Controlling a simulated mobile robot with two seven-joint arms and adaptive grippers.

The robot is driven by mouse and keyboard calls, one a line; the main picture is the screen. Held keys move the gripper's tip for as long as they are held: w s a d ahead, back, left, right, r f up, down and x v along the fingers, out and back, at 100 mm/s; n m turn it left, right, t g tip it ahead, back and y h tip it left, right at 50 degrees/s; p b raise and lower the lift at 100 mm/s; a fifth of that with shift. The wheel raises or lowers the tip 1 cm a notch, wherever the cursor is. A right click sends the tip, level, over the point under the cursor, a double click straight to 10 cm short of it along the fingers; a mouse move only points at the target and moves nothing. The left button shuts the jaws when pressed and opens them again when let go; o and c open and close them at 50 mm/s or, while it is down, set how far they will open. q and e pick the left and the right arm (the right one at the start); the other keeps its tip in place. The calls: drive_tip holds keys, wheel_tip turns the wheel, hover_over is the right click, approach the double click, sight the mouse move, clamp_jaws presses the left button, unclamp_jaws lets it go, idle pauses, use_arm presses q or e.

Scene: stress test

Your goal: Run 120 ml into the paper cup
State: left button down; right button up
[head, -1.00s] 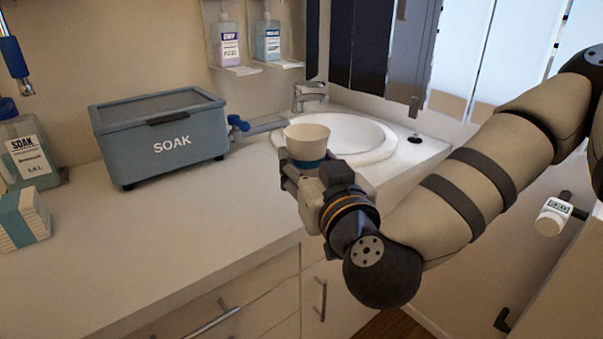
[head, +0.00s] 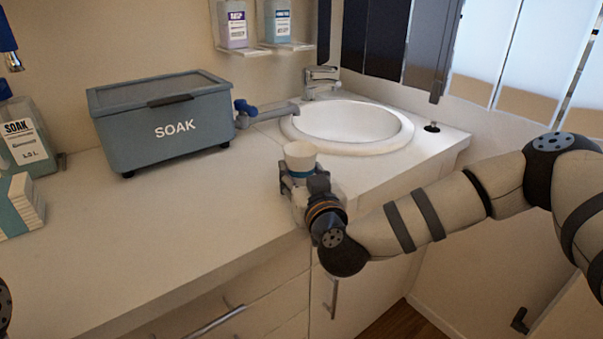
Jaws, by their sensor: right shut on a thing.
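The paper cup (head: 300,156), pale with a teal band low down, is upright in my right gripper (head: 299,178). The gripper is shut around its lower part. They are in front of the sink's left end, over or near the counter's front part; the height above the counter is hard to tell. The cup's inside bottom is hidden. The grey-blue SOAK tank (head: 165,132) stands on the counter to the left, with a blue-handled tap (head: 245,108) and a grey spout (head: 279,113) on its right side. The cup is apart from the spout, nearer to me. My left gripper is not in view.
A white sink (head: 348,122) with a chrome faucet (head: 320,80) is at the back right. A SOAK bottle (head: 24,140) and a teal-white box (head: 20,205) stand at the left. Two bottles sit on wall shelves. The counter (head: 160,220) before the tank is clear.

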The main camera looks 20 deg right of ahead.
drive_tip(key=shift+f, duration=0.1)
drive_tip(key=o, duration=0.8)
